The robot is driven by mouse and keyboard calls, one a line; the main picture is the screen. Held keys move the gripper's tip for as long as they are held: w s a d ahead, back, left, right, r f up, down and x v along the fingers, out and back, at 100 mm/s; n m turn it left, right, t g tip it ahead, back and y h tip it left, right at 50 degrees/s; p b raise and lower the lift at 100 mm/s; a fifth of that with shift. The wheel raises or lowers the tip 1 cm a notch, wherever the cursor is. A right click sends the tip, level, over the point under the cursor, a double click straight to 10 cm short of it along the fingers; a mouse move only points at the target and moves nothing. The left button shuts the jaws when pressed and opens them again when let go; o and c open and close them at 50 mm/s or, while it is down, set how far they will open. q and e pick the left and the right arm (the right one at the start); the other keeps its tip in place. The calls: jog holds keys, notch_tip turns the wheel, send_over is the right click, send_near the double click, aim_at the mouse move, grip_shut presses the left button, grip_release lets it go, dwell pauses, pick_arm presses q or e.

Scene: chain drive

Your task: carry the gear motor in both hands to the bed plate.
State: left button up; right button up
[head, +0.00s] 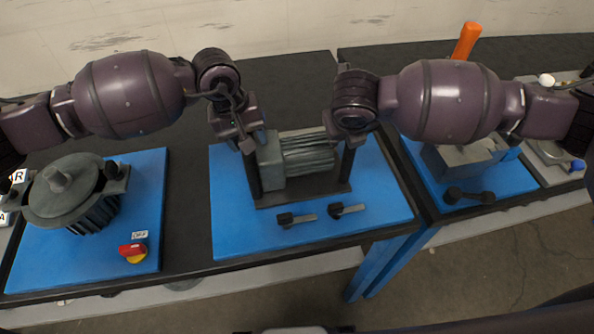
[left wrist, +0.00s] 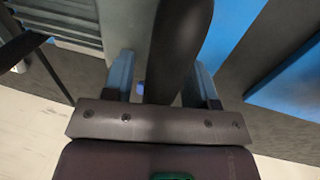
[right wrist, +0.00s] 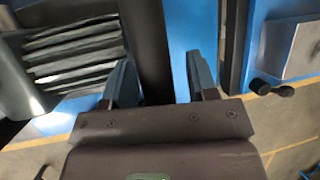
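The gear motor (head: 271,163), a grey block with a finned cylinder, rests on a dark base (head: 300,196) with an upright dark post at each end. My left gripper (head: 250,142) is at the left post; in the left wrist view its fingers (left wrist: 163,82) stand open on either side of the post (left wrist: 180,45), with a gap showing. My right gripper (head: 350,140) is at the right post; in the right wrist view its fingers (right wrist: 160,82) are open around the post (right wrist: 149,45), with a gap on the right. I cannot tell which surface is the bed plate.
Two black-knobbed levers (head: 297,219) lie on the blue mat (head: 235,238) before the base. At left stand a dark drum (head: 70,195) and a red switch (head: 132,249) labelled OFF. At right are a grey block (head: 455,160), a black double knob (head: 469,196) and an orange handle (head: 466,41).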

pick_arm(q)
jog(key=shift+r, duration=0.1)
pick_arm(e)
jog(key=shift+r, duration=0.1)
pick_arm(q)
notch_tip(320, 180, up, 12)
jog(key=a, duration=0.2)
jog(key=shift+s+a+f, duration=0.15)
jog(key=shift+s+f, duration=0.05)
jog(key=shift+s, duration=0.05)
pick_arm(e)
jog(key=v, duration=1.2)
pick_arm(q)
jog(key=shift+s, duration=0.1)
pick_arm(e)
jog(key=shift+s+a, duration=0.1)
